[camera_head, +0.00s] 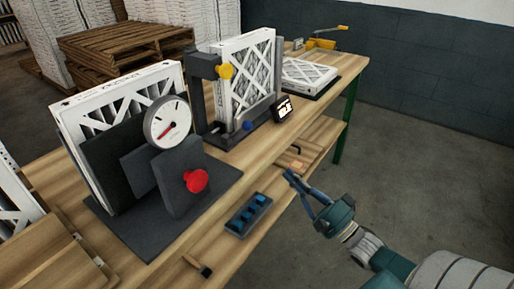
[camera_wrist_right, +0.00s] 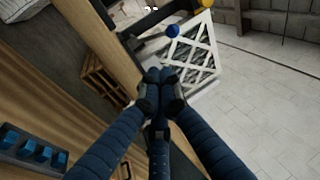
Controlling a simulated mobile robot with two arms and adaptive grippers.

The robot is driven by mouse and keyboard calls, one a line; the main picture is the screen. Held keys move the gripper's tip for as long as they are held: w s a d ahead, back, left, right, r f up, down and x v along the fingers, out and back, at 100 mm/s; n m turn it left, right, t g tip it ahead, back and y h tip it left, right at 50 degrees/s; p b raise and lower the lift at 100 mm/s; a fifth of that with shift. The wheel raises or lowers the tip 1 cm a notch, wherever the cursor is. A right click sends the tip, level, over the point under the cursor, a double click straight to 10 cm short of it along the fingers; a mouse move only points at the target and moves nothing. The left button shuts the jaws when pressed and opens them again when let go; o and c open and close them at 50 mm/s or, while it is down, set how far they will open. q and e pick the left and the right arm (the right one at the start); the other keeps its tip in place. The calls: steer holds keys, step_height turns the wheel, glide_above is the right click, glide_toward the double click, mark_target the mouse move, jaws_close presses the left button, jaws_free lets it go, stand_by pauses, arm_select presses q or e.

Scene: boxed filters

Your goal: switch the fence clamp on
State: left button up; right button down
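A dark fixture (camera_head: 196,95) stands on the workbench and holds a white boxed filter (camera_head: 249,76) upright. It has a yellow knob (camera_head: 225,71) high up and a blue knob (camera_head: 247,125) low down. I cannot tell which control belongs to the fence clamp. My right gripper (camera_head: 289,173) is in front of the bench edge, apart from the fixture. In the right wrist view its fingertips (camera_wrist_right: 162,76) are together and empty, with the blue knob (camera_wrist_right: 173,31) beyond them. My left gripper is not in view.
A gauge stand with a round dial (camera_head: 168,122) and red knob (camera_head: 195,181) stands nearer on the bench (camera_head: 222,160). A blue tray (camera_head: 248,215) lies along the front. A flat filter (camera_head: 309,73) and yellow-handled tool (camera_head: 325,43) are at the far end. Floor at right is clear.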

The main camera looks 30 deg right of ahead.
steer(key=shift+s+a+r+t+y, duration=0.15)
steer(key=shift+a+r+y, duration=0.1)
steer(key=shift+r, duration=0.35)
steer(key=shift+w+a+r+t+y, duration=0.15)
steer(key=shift+r+y, duration=0.1)
steer(key=shift+r, duration=0.3)
steer(key=shift+s, duration=0.1)
steer(key=p, duration=0.3)
glide_toward(237, 132)
steer(key=r, duration=0.1)
steer(key=w+r, duration=0.1)
steer(key=r, duration=0.1)
steer(key=w+r, duration=0.1)
steer(key=shift+w+d+r, duration=0.15)
steer(key=shift+d+r, duration=0.1)
